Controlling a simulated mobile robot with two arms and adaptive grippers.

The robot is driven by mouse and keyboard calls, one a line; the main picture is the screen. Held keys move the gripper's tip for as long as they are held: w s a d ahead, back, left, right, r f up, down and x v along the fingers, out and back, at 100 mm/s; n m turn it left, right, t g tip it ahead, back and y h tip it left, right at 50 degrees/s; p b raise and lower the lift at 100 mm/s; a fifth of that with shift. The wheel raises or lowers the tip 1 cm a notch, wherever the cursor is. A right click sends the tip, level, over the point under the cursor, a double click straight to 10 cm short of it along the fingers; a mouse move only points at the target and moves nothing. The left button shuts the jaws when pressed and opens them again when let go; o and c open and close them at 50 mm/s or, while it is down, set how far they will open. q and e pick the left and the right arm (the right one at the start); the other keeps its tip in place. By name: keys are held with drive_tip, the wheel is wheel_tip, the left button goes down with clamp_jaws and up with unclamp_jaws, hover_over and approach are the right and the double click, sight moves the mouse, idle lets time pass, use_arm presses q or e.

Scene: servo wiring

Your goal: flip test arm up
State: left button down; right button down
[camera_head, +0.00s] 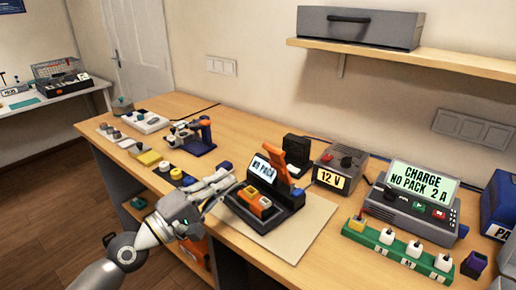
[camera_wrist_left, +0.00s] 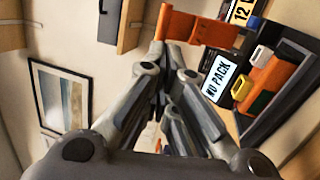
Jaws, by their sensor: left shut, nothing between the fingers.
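The test station (camera_head: 262,208) is a dark box on a pale mat, with a small screen reading "NO PACK" (camera_head: 261,168) and an orange block (camera_head: 255,202) in its bay. Its orange test arm (camera_head: 275,161) stands raised at a tilt behind the bay. In the left wrist view the orange arm (camera_wrist_left: 192,25) shows just beyond my fingertips; the screen (camera_wrist_left: 222,82) is to their right. My left gripper (camera_head: 228,181) is shut and empty, at the left side of the station. I cannot tell whether it touches the arm. My right gripper is not in view.
A 12 V supply (camera_head: 339,170), a charger (camera_head: 412,200) and a green rack (camera_head: 397,248) stand to the right. A blue clamp stand (camera_head: 194,140) and small yellow parts are to the left. A shelf (camera_head: 420,66) hangs above. The mat's right part is clear.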

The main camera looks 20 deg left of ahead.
use_arm(q)
drive_tip(key=p, duration=0.4)
approach(269, 145)
drive_tip(key=x, duration=0.5)
drive_tip(key=shift+w+f, duration=0.15)
drive_tip(key=shift+f, duration=0.1)
drive_tip(key=shift+w+d+p, duration=0.3)
drive_tip(key=shift+w, duration=0.25)
drive_tip(key=shift+r+p, duration=0.2)
drive_tip(key=shift+p, duration=0.15)
drive_tip(key=p, duration=0.3)
drive_tip(key=w+r+g+p, duration=0.1)
drive_tip(key=p, duration=0.2)
drive_tip(key=shift+w+d+r+y, duration=0.15)
drive_tip(key=shift+w+d+y, duration=0.05)
drive_tip(key=shift+d+y, duration=0.15)
drive_tip(key=shift+w+d+r+p, duration=0.15)
drive_tip(key=shift+w+d+p, duration=0.2)
drive_tip(key=shift+p, duration=0.45)
drive_tip(key=shift+w+d, duration=0.15)
drive_tip(key=shift+w, duration=0.3)
